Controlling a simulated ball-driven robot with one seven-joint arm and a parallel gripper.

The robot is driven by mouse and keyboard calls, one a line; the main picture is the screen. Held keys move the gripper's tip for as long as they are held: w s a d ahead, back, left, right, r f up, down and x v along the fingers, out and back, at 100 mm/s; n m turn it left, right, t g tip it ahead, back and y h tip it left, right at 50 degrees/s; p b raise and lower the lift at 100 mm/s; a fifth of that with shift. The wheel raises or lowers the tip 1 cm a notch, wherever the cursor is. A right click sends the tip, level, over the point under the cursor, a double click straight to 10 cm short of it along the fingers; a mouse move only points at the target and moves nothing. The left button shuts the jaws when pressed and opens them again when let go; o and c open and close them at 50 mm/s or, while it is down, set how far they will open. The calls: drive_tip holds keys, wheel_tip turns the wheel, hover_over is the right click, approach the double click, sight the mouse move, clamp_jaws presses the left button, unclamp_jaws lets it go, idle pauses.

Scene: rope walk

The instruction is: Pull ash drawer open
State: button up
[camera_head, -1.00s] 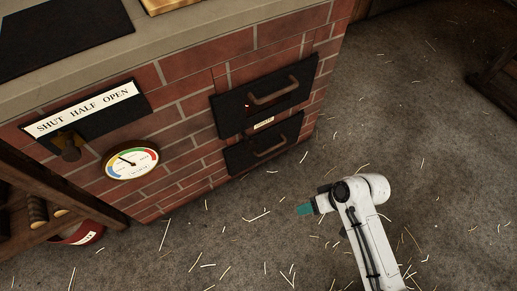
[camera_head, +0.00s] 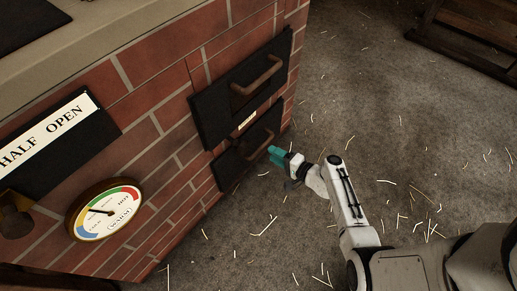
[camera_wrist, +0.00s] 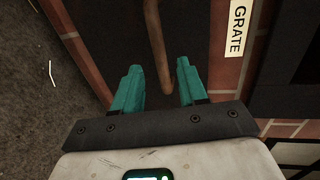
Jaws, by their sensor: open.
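The ash drawer (camera_head: 230,167) is the lower black front in the brick wall, and it looks shut. Its brown bar handle (camera_wrist: 156,40) shows in the wrist view, with its near end between my fingers or just beyond them; I cannot tell whether they touch it.
An upper black door (camera_head: 235,95) with a brown handle sits above the drawer, with a white GRATE label (camera_wrist: 237,28) between them. A round gauge (camera_head: 104,210) and a HALF OPEN sign (camera_head: 45,135) are at left. Straw-strewn floor (camera_head: 350,90) is open to the right; a wooden bench (camera_head: 470,35) stands beyond.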

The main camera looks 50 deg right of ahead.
sight(261, 146)
drive_tip(key=b+x, duration=0.2)
drive_tip(key=x, duration=0.5)
drive_tip(key=shift+w+f, duration=0.1)
drive_tip(key=shift+w, duration=0.1)
clamp_jaws()
idle(0.4)
